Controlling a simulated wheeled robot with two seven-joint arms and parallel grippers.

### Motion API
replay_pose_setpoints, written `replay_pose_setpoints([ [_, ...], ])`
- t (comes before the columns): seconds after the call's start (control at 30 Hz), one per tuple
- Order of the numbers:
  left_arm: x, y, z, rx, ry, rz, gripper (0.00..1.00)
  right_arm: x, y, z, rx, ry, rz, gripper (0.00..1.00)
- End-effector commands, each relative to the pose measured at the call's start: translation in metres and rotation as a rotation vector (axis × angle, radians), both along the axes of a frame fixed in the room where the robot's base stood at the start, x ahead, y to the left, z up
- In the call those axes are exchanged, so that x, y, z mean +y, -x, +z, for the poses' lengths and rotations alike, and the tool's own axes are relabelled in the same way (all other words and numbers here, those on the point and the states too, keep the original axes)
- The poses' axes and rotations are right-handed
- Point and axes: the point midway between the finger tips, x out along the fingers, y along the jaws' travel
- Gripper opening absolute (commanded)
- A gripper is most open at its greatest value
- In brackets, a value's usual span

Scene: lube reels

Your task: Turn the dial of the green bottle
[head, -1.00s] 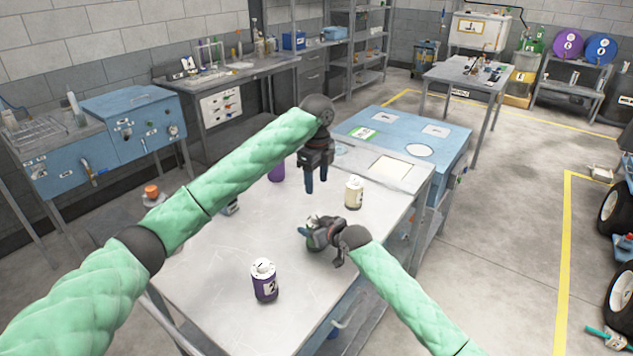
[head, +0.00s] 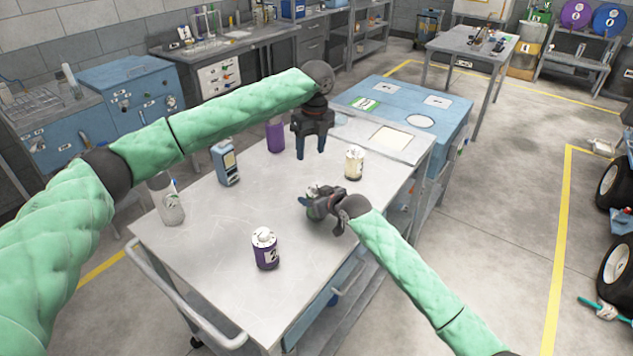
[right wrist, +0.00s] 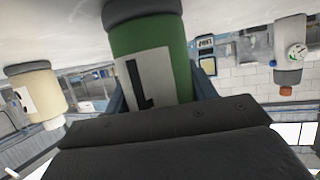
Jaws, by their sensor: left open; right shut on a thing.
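The green bottle (right wrist: 140,62) fills the middle of the right wrist view, with a white label bearing a dark mark. In that view it appears upside down between the fingers. In the head view it is mostly hidden behind my right gripper (head: 318,203), which is shut on its side at the table. The bottle's dial cannot be made out clearly. My left gripper (head: 311,150) is open and empty, pointing down above the table, behind and slightly left of the green bottle and apart from it.
On the grey table (head: 205,240) stand a purple bottle (head: 265,250) in front, a cream bottle (head: 354,163) at right, a purple container (head: 276,135) at the back, a blue-grey handheld device (head: 226,162) and a grey-white bottle (head: 168,200) at left. The table's middle left is clear.

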Motion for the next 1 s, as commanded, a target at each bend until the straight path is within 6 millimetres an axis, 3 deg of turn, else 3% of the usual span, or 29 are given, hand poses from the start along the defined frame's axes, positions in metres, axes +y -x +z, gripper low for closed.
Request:
replay_pose_setpoints([
  [0.2,-0.014,0.002,0.000,0.015,0.069,-0.133,0.53,0.000,0.000,0.000,0.001,0.001,0.000,0.25],
  [0.47,-0.015,0.001,-0.011,0.013,0.074,-0.180,0.53,0.000,0.000,0.000,0.001,0.001,0.000,0.25],
  [1.0,-0.015,0.001,-0.097,0.013,0.074,-0.179,0.53,0.000,0.000,0.000,0.001,0.001,0.000,0.25],
])
